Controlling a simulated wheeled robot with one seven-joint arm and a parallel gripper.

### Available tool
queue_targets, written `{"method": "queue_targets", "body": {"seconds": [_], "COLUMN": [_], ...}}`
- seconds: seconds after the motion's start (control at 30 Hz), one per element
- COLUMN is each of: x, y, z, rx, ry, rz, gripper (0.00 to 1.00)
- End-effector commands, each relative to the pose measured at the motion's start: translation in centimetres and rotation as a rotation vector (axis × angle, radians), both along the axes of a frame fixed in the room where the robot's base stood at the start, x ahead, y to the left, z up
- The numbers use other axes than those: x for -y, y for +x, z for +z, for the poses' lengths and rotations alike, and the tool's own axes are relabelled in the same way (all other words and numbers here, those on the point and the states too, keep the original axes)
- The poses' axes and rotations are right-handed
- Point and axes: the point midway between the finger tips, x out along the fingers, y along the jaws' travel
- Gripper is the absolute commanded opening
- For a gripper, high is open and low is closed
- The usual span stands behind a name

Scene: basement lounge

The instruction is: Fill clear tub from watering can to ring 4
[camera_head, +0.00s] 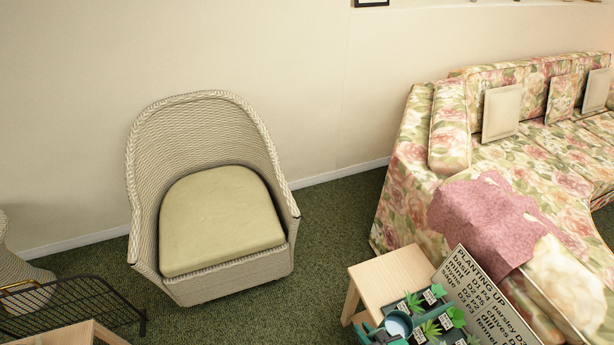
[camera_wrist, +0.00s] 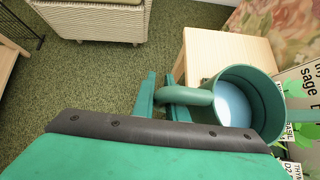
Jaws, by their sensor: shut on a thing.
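The green watering can (camera_wrist: 275,98) shows at the right of the wrist view, its round mouth open toward the camera and pale blue water inside. It also shows at the bottom of the head view (camera_head: 398,326), partly cut off by the frame edge. My gripper (camera_wrist: 163,98) is shut on the can's green handle, to the left of the can's body. The clear tub is not visible in either view, so its rings and water level cannot be seen.
A light wooden table (camera_head: 392,270) stands below right, with several small labelled plants (camera_head: 432,328) and a "PLANTING UP" sign (camera_head: 487,300). A floral sofa (camera_head: 410,190) stands right and a wicker chair (camera_head: 215,215) left. A black wire rack (camera_head: 75,305) is lower left. Green carpet between is clear.

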Motion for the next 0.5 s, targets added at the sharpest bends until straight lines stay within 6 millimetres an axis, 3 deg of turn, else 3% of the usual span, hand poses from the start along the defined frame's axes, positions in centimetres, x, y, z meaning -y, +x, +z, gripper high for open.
{"method": "queue_targets", "body": {"seconds": [0.1,0.3,0.5], "x": [-4.2,-10.1,-14.2], "y": [2.3,6.5,9.4], "z": [-1.3,-3.4,-4.9], "rx": [0.002,0.002,0.004], "ry": [0.002,0.0,-0.001], "rz": [-0.041,-0.134,-0.203], "gripper": [0.0,0.0,0.0]}}
